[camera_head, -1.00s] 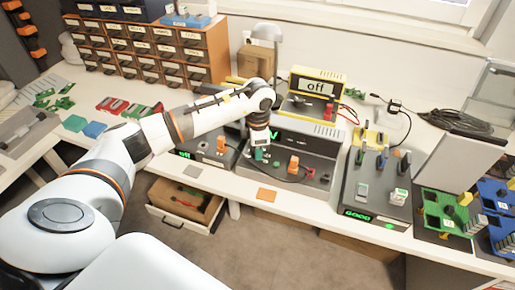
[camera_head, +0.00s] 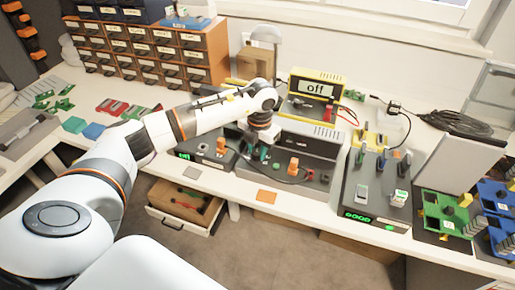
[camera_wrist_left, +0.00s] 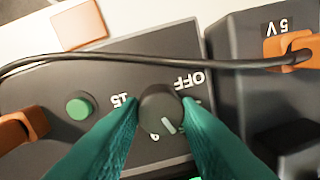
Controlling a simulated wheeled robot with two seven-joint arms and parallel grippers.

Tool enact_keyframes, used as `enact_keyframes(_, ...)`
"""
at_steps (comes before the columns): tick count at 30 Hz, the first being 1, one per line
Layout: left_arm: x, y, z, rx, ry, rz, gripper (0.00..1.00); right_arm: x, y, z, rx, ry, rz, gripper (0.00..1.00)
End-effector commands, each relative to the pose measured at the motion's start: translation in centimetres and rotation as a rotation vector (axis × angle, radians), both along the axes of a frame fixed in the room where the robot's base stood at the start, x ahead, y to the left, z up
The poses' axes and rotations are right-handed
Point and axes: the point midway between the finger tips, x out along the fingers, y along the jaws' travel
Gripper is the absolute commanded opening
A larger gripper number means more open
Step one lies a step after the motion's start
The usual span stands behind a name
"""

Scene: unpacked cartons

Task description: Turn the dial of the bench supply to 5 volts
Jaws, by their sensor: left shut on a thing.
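The bench supply (camera_head: 312,145) is a dark grey unit in the middle of the bench. Its round dial (camera_wrist_left: 158,104) shows in the wrist view on a panel marked OFF, 15 and 9, upside down there. A finger covers part of the scale. The dial's white pointer line slants down and right in the picture, to the right of the 9. My left gripper (camera_head: 257,152) is over the front panel. In the wrist view its teal fingers (camera_wrist_left: 162,122) are shut on the dial, one on each side. My right gripper is not in view.
A black cable (camera_wrist_left: 120,60) crosses the panel to an orange plug (camera_wrist_left: 286,44) by a 5 V label. A green button (camera_wrist_left: 79,106) is beside the dial. A yellow unit reading off (camera_head: 318,88) stands behind. A rig reading GOOD (camera_head: 360,216) is to the right.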

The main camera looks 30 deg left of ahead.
Motion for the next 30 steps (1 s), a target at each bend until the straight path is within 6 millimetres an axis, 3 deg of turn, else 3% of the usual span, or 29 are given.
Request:
enact_keyframes(21,0.11,0.1,0.14,0.001,-0.003,0.077,0.07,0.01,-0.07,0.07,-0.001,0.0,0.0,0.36)
enact_keyframes(22,0.11,0.1,0.14,0.001,-0.003,0.077,0.33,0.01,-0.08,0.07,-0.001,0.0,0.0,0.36)
enact_keyframes(24,0.1,0.09,0.13,0.001,-0.003,0.077,0.45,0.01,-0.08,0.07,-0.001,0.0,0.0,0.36)
enact_keyframes(26,0.09,0.08,0.11,0.001,-0.003,0.077,0.52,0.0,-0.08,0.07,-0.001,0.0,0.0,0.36)
enact_keyframes(30,0.06,0.06,0.06,0.001,-0.002,0.076,0.52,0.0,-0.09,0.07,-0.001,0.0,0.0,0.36)
